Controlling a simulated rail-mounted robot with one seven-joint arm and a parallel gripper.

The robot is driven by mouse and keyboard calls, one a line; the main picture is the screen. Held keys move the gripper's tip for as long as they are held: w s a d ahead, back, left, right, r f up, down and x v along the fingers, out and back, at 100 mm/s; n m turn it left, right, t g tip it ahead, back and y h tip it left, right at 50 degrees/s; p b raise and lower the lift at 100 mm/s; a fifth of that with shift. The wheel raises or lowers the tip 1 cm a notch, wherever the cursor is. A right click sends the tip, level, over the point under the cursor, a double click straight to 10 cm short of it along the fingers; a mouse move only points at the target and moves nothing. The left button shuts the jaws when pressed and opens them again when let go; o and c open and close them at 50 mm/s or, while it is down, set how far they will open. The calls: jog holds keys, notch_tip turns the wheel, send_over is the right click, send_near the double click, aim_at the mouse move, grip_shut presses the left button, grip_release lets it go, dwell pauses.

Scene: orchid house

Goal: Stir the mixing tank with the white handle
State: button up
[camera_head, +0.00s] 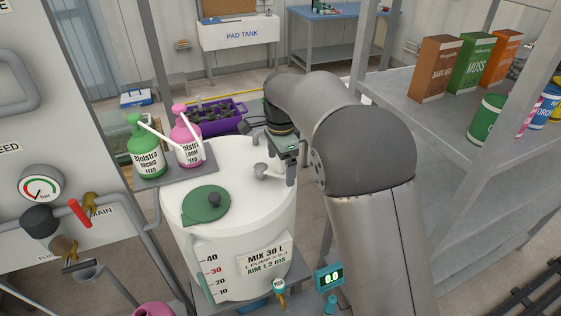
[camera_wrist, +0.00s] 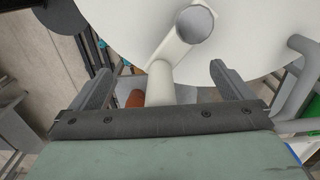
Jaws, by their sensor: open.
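The white mixing tank (camera_head: 235,210) stands in the middle of the head view, with a green lid (camera_head: 206,203) on its top. The white handle (camera_head: 268,173) is a bent rod at the right of the tank top. In the wrist view the handle (camera_wrist: 178,45) shows as a pale tube with a round grey end, and part of it lies between my fingers. My gripper (camera_head: 291,172) hangs beside the handle at the tank's right edge. In the wrist view my gripper (camera_wrist: 162,80) is open, with a gap on both sides of the handle.
A purple crate (camera_head: 222,120) is farther back. A metal rack (camera_head: 430,100) with boxes is at right. Pipes and a gauge (camera_head: 41,186) are at left.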

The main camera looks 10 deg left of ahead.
notch_tip(320, 180, up, 8)
jog(key=p, duration=0.6)
jog(key=shift+f, duration=0.2)
jog(key=shift+r+b, duration=0.35)
jog(key=shift+r, duration=0.35)
jog(key=s+d+n+b, duration=0.1)
jog(key=s+d+n, duration=0.1)
jog(key=s+d, duration=0.5)
jog(key=s+d+n+b, duration=0.2)
jog(key=s+d+n, duration=0.1)
jog(key=d, duration=0.8)
jog(key=s+d+f+n, duration=0.3)
jog(key=s+d+f, duration=0.1)
jog(key=s, duration=0.5)
jog(key=s+d+f+n+t+b, duration=0.1)
jog(key=s+d+f, duration=0.3)
jog(key=s, duration=0.6)
jog(key=d+n, duration=0.1)
jog(key=d, duration=0.1)
jog(key=shift+d+n, duration=0.35)
jog(key=shift+n, duration=0.05)
